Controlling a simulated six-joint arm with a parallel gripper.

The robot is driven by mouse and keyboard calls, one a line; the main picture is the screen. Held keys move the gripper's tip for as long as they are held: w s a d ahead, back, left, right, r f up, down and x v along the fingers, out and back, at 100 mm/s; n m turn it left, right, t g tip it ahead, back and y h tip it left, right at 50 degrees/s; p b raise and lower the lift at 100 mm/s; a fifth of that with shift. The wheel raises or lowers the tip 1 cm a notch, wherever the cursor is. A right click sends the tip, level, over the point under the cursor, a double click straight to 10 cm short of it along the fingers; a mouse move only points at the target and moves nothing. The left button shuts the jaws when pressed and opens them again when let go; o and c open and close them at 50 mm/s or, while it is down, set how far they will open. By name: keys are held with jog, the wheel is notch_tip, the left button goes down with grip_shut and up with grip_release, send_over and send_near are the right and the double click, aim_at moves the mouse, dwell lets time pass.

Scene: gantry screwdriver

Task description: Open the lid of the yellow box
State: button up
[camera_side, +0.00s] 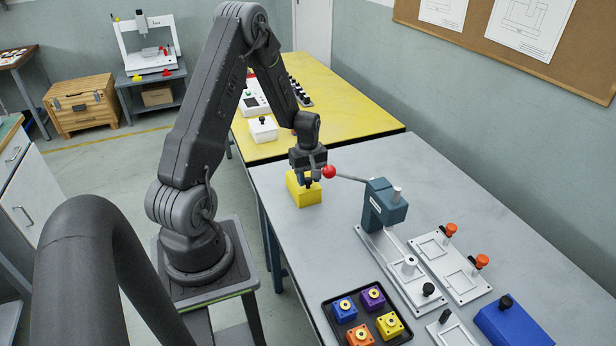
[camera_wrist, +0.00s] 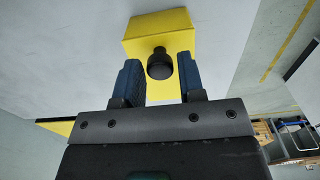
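The yellow box (camera_side: 303,191) stands on the grey table near its left edge in the side view, with my gripper (camera_side: 308,184) right above it. In the wrist view the yellow box (camera_wrist: 172,28) has a black round knob (camera_wrist: 159,65) on it. The two blue fingers of my gripper (camera_wrist: 160,80) stand on either side of the knob, with gaps visible between knob and fingers. The gripper is open. In the side view the knob is mostly hidden by the fingers. The lid looks closed, though its seam cannot be made out.
A teal press (camera_side: 385,205) with a red-balled lever (camera_side: 329,171) stands just right of my gripper. A black tray (camera_side: 338,337) of coloured blocks, metal fixture plates (camera_side: 462,268) and a blue box (camera_side: 512,322) lie towards the front. A white box (camera_side: 263,131) stands on the yellow table behind.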

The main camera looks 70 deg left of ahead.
grip_shut()
jog(key=a, duration=1)
jog(key=shift+a, duration=0.2)
jog(key=shift+o, duration=1.8)
grip_release()
notch_tip(320, 180, up, 14)
